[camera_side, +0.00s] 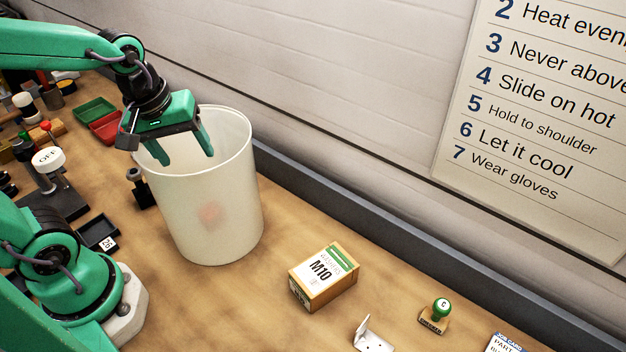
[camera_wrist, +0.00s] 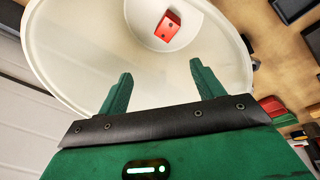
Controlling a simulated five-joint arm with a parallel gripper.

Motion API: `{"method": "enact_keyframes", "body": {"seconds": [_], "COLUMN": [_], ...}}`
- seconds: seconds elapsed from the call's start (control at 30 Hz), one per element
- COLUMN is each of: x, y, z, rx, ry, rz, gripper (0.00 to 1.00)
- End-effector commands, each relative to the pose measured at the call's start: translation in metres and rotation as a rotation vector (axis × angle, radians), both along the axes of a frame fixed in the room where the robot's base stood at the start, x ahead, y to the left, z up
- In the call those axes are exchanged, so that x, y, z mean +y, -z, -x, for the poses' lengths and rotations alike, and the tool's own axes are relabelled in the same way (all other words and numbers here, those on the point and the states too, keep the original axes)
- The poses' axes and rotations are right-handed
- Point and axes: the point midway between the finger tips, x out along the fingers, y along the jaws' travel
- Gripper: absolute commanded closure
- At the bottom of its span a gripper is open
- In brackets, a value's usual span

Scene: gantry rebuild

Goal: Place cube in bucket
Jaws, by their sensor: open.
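The white bucket (camera_side: 205,225) stands upright on the wooden bench in the side view, and its rim and inner wall fill the upper part of the wrist view (camera_wrist: 85,55). The red cube (camera_wrist: 169,26) lies inside it at the bottom, with dark dots on its faces. In the side view the cube shows only as a faint reddish patch through the bucket wall. My gripper (camera_side: 187,160) is above the bucket mouth, its fingers pointing down at rim height. The fingers are apart with nothing between them, as the wrist view also shows (camera_wrist: 160,80).
A box marked M10 (camera_side: 323,277) stands right of the bucket. A green-topped stamp (camera_side: 436,314) and a metal bracket (camera_side: 374,334) lie farther right. Green (camera_side: 94,112) and red (camera_side: 105,127) trays sit behind left. A wall runs along the back.

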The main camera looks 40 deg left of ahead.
Motion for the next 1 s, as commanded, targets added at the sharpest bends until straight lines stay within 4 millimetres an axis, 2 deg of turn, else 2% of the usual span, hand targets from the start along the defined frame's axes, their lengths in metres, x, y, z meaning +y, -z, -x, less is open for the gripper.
{"method": "enact_keyframes", "body": {"seconds": [0.3, 0.6, 0.8, 1.0], "x": [-0.002, -0.003, -0.003, -0.003], "y": [-0.027, -0.046, -0.051, -0.051], "z": [0.015, 0.029, 0.034, 0.034], "rx": [-0.119, -0.209, -0.234, -0.235], "ry": [0.356, 0.650, 0.743, 0.754], "rz": [-0.110, -0.237, -0.282, -0.287], "gripper": [0.33, 0.33, 0.33, 0.33]}}
